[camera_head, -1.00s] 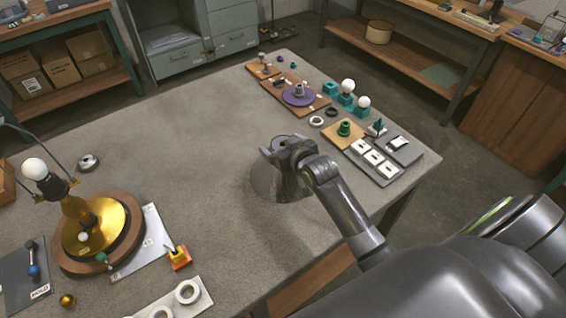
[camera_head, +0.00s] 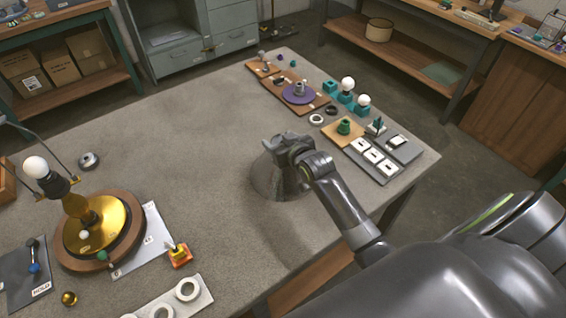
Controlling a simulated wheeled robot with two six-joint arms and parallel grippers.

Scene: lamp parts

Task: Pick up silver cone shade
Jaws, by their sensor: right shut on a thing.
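The silver cone shade (camera_head: 264,182) stands upright, wide end down, near the middle of the grey table. Its right part is partly covered by my right gripper (camera_head: 274,148). That gripper reaches in from the right and is shut on the narrow top of the shade. Whether the lower rim touches the table is hard to tell. My left gripper is not in view.
A lamp base with a gold disc (camera_head: 117,226) and white bulb stands at the left. A purple disc (camera_head: 306,99), a green part (camera_head: 344,127) and several small parts sit on boards at the back right.

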